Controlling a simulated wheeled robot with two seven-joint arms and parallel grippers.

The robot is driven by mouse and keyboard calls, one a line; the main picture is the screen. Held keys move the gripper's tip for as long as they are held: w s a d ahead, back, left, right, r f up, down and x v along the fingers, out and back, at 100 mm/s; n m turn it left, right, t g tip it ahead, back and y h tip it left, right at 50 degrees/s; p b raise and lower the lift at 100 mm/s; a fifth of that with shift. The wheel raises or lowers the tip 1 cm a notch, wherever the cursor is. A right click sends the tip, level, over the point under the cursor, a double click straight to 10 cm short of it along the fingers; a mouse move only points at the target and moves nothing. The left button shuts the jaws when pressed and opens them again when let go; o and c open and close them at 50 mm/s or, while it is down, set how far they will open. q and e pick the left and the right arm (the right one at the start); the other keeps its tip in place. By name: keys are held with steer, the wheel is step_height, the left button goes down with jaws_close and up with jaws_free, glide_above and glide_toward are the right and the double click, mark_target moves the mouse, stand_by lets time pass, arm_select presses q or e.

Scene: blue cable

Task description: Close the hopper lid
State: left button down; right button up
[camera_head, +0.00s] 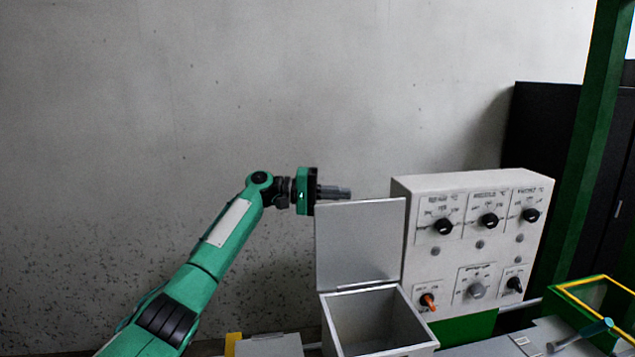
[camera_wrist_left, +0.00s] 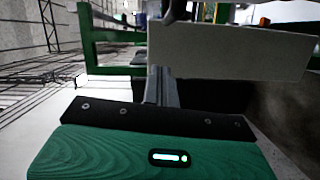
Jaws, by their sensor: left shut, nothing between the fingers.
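The hopper is an open grey box (camera_head: 374,318) at the lower middle of the head view. Its flat grey lid (camera_head: 360,245) stands up, raised almost upright from the box's back edge, and the inside of the box shows. My left gripper (camera_head: 342,192) is shut and empty. Its fingers point right at the height of the lid's top edge, near its upper left corner. I cannot tell whether they touch the lid. In the left wrist view the shut fingers (camera_wrist_left: 160,86) reach away from the green palm. My right gripper is not in view.
A light control panel (camera_head: 472,245) with several knobs stands right of the lid. A green post (camera_head: 585,150) and a yellow-edged green bin (camera_head: 600,295) are farther right. A low grey box (camera_head: 268,345) sits left of the hopper. The wall behind is bare.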

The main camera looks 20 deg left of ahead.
arm_select(q)
steer(key=s, duration=0.1)
steer(key=s+d+p, duration=0.2)
steer(key=shift+s+d+f, duration=0.15)
steer(key=shift+d+f, duration=0.05)
steer(key=shift+f, duration=0.1)
stand_by(0.3)
steer(key=shift+s, duration=0.15)
